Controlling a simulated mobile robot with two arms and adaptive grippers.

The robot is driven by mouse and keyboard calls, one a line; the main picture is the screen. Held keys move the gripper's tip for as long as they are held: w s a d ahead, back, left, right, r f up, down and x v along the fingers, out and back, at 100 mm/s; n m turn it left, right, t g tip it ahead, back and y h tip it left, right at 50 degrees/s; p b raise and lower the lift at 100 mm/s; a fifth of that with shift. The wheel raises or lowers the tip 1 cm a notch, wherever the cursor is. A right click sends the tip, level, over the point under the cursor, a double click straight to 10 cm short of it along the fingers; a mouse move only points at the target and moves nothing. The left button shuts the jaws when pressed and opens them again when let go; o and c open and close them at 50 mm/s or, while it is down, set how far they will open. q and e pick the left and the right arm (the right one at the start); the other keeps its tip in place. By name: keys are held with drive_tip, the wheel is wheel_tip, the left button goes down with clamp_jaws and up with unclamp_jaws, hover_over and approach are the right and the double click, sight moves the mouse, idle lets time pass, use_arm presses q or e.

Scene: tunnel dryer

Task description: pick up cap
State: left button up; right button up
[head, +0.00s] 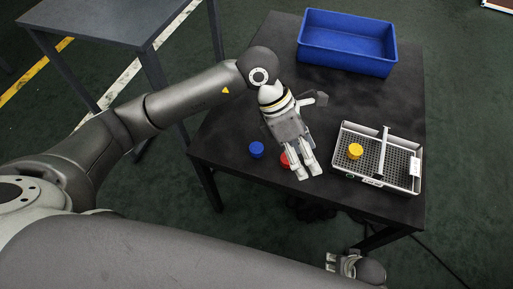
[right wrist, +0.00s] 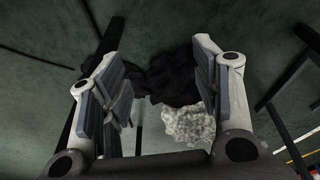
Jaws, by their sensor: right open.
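A blue cap (head: 257,149) stands on the dark table near its front left edge. A red cap (head: 284,160) is right of it, partly hidden by my left gripper (head: 307,171). That gripper is over the table with its fingers close together; I cannot tell whether they are shut. A yellow cap (head: 355,151) sits in a grey perforated tray (head: 345,128). My right gripper (head: 337,262) is low at the bottom of the head view, off the table; in the right wrist view (right wrist: 165,100) its fingers are apart and empty.
A blue bin (head: 346,59) stands at the back of the dark table (head: 230,130). The tray has a crossbar and a white label. A black heap (right wrist: 170,78) and a pale lumpy thing (right wrist: 188,125) show in the right wrist view. A second table (head: 105,18) stands at upper left.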

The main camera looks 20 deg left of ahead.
use_arm(q)
drive_tip(key=w+a+f+t+y, duration=0.1)
drive_tip(key=w+a+y, duration=0.2)
drive_tip(key=a, duration=0.3)
drive_tip(key=w+a+t+y, duration=0.1)
drive_tip(key=w+a+y, duration=0.15)
drive_tip(key=a, duration=0.35)
hover_over(257, 147)
drive_tip(key=shift+y, duration=0.35)
drive_tip(key=f, duration=0.5)
drive_tip(key=shift+s+d+f+b, duration=0.15)
drive_tip(key=shift+s+f+b, duration=0.05)
drive_tip(key=shift+s+b, duration=0.15)
drive_tip(key=shift+w+a+f+b, duration=0.1)
drive_tip(key=shift+w+f+b, duration=0.1)
drive_tip(key=shift+f, duration=1.2)
drive_tip(key=shift+w+a+f+b, duration=0.1)
drive_tip(key=shift+w+f, duration=0.05)
drive_tip(key=shift+f, duration=1.2)
use_arm(e)
drive_tip(key=shift+w+r, duration=0.2)
drive_tip(key=shift+r, duration=0.35)
drive_tip(key=shift+w+r, duration=0.15)
drive_tip(key=shift+r, duration=0.35)
use_arm(q)
drive_tip(key=c, duration=0.8)
